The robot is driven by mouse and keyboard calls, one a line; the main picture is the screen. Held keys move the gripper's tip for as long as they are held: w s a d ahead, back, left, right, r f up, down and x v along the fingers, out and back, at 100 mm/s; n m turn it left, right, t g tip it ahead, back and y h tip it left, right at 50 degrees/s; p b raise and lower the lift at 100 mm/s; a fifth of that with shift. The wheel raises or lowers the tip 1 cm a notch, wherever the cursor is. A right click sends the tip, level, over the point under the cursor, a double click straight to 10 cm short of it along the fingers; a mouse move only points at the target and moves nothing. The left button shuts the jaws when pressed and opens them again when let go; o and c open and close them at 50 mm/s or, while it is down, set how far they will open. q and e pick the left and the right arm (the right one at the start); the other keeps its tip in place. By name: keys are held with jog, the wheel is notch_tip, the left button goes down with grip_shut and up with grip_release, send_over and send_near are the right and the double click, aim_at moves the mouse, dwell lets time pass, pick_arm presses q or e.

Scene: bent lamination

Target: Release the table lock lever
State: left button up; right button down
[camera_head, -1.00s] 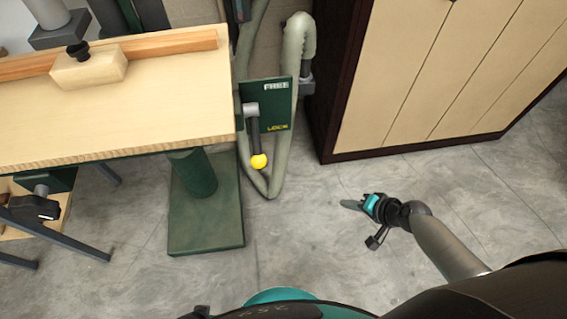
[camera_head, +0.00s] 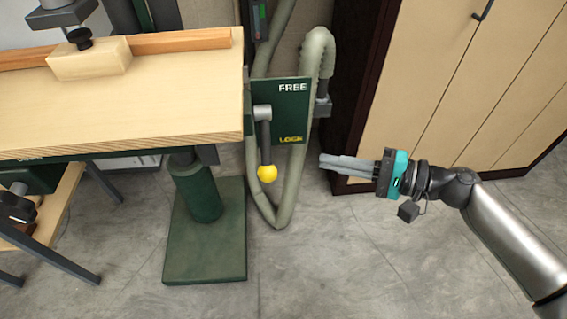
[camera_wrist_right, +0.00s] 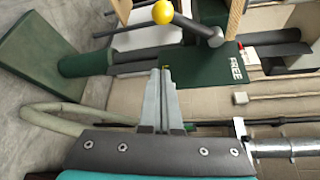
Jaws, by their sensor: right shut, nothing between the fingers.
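The table lock lever (camera_head: 266,145) is a dark bar with a yellow ball knob, hanging down from a grey pivot at the table's right edge. Its knob is below the yellow LOCK word on the green plate (camera_head: 290,112), which has FREE at its top. My right gripper (camera_head: 322,161) is shut and empty, right of the knob and apart from it, fingers pointing left. In the right wrist view the lever (camera_wrist_right: 195,25) with its yellow knob shows beyond the fingertips (camera_wrist_right: 161,70). My left gripper is not in view.
The wooden table (camera_head: 120,95) carries a block with a black knob (camera_head: 88,58). A green pedestal (camera_head: 205,255) stands below it. A grey-green hose (camera_head: 283,205) loops behind the lever. A wooden cabinet (camera_head: 440,90) stands at right, behind my right arm.

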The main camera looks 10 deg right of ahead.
aim_at(265, 145)
jog(key=shift+w+a, duration=0.1)
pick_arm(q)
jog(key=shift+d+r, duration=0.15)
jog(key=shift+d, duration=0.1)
pick_arm(e)
jog(key=a, duration=0.9)
jog(key=shift+w+f, duration=0.2)
jog(key=shift+w, duration=0.1)
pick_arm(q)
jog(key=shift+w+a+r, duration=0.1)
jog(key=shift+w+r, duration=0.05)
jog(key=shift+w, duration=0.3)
pick_arm(e)
jog(key=shift+a, duration=0.1)
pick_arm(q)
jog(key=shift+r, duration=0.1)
